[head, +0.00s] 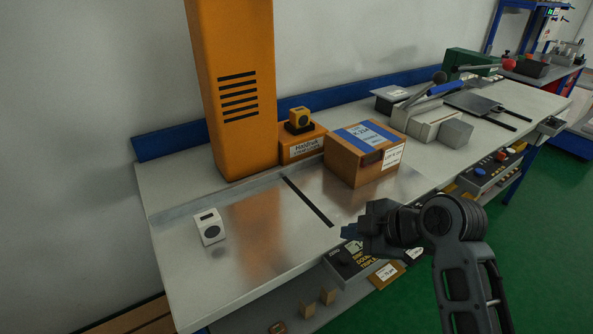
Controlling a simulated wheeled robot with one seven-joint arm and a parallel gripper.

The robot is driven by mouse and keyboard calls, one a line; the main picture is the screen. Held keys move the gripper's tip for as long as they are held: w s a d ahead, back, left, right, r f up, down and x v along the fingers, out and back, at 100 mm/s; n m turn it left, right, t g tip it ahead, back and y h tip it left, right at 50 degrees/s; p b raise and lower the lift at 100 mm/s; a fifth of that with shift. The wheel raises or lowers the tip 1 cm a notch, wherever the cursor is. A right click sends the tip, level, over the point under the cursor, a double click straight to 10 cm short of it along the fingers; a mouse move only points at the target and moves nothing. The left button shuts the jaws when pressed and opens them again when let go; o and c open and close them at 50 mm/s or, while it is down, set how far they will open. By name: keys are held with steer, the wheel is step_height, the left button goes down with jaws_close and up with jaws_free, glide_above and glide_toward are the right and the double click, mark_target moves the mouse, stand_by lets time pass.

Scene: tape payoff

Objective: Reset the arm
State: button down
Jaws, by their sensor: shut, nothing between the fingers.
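My gripper (352,232) is at the end of my dark arm, which comes in from the lower right. It is shut and empty, near the front edge of the workbench (180,268), in front of a brown box. I cannot tell its exact height against the bench top. The arm is bent, with its joint to the right of the gripper, over the green floor.
An orange column (236,80) stands at the back of the bench. A brown box (365,152) with a blue and white label sits on the metal plate. A small white device (210,228) stands at left. The bench front left is clear. Control boxes (490,170) hang below the front edge.

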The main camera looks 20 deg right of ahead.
steer(key=s+f+m+t+h, duration=0.1)
steer(key=s+f+m, duration=0.2)
steer(key=s, duration=0.3)
steer(key=s+a+f+m+t+h, duration=0.1)
steer(key=s+f+m, duration=0.15)
steer(key=s, duration=0.45)
steer(key=s+f+m+t+h, duration=0.1)
steer(key=s+f+m, duration=0.1)
steer(key=s+m, duration=0.3)
steer(key=s+r+m+t, duration=0.1)
steer(key=s+r, duration=0.3)
steer(key=s, duration=0.3)
steer(key=s+r+m+t+h, duration=0.1)
steer(key=s+r+m, duration=0.1)
steer(key=s+r, duration=0.2)
steer(key=s+r+m+t, duration=0.1)
steer(key=s+r, duration=0.4)
steer(key=s, duration=0.5)
steer(key=shift+s+d+t+h, duration=0.3)
steer(key=shift+d+t, duration=0.05)
steer(key=shift+t, duration=0.05)
